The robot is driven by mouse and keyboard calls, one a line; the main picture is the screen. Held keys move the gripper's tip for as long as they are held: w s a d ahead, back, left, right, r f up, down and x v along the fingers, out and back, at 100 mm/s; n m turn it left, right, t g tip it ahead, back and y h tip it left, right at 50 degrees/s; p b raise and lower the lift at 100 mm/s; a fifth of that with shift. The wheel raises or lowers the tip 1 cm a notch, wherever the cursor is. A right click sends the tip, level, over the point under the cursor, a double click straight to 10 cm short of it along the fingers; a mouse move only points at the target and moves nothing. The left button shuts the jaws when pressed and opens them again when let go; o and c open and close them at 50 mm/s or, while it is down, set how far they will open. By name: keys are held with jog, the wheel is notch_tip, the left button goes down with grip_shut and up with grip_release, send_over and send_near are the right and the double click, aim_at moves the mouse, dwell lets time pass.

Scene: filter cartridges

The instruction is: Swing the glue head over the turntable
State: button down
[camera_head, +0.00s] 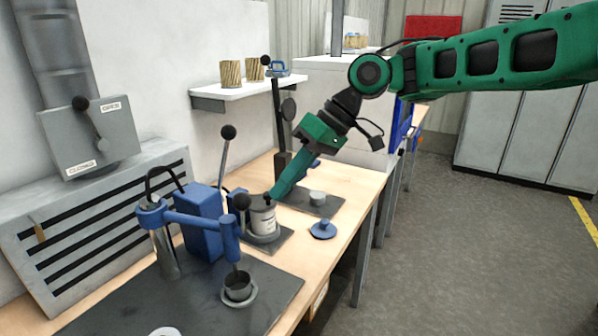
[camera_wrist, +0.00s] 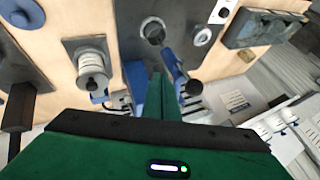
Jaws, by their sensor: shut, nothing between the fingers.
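The glue head (camera_head: 230,240) is a blue cylinder at the end of a blue swing arm (camera_head: 190,221) on a grey post. A black ball knob (camera_head: 241,202) shows near its outer end. Below it, a dark cup (camera_head: 238,283) sits in a pale ring, apparently the turntable (camera_head: 240,301). I cannot tell whether the head is centred over it. In the wrist view the blue arm (camera_wrist: 172,66) reaches towards the cup (camera_wrist: 154,32).
A tall lever with a black knob (camera_head: 228,132) stands behind the canister. A blue lid (camera_head: 322,229) and a small pale cylinder (camera_head: 318,198) are to the right. A grey slotted cabinet (camera_head: 100,220) backs the bench. Open floor (camera_head: 440,240) lies right of the bench.

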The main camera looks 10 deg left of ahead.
jog(key=s+a+f, duration=0.2)
jog(key=s+a, duration=0.2)
jog(key=shift+f, duration=0.25)
